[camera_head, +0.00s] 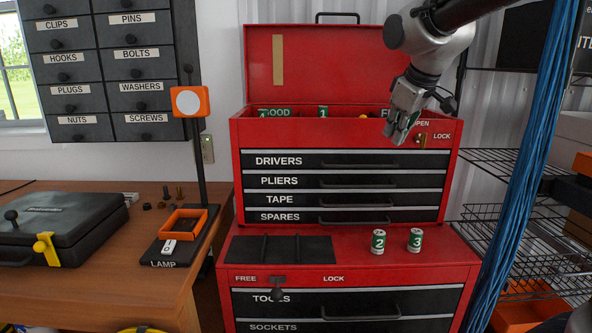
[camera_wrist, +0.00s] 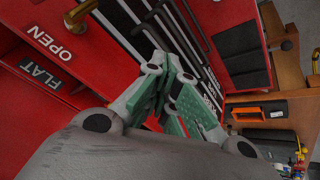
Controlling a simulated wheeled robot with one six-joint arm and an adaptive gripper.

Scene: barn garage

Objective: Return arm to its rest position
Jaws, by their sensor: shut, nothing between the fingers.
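My gripper (camera_head: 400,132) hangs at the upper right in the head view, in front of the right side of the red tool chest (camera_head: 237,170), near its OPEN/LOCK latch (camera_head: 421,138). Its fingers point down. In the wrist view my gripper (camera_wrist: 172,84) has its green-padded fingers together with nothing between them. The chest front, the OPEN and FLAT labels and the brass latch (camera_wrist: 80,14) show close by there. My arm reaches in from the top right in the head view.
The chest lid (camera_head: 340,65) stands open. Cans 2 (camera_head: 378,242) and 3 (camera_head: 415,240) stand on the lower cabinet, beside a black mat (camera_head: 250,250). Numbered cans also show inside the chest. Blue cables (camera_head: 525,170) hang at right, before wire shelves.

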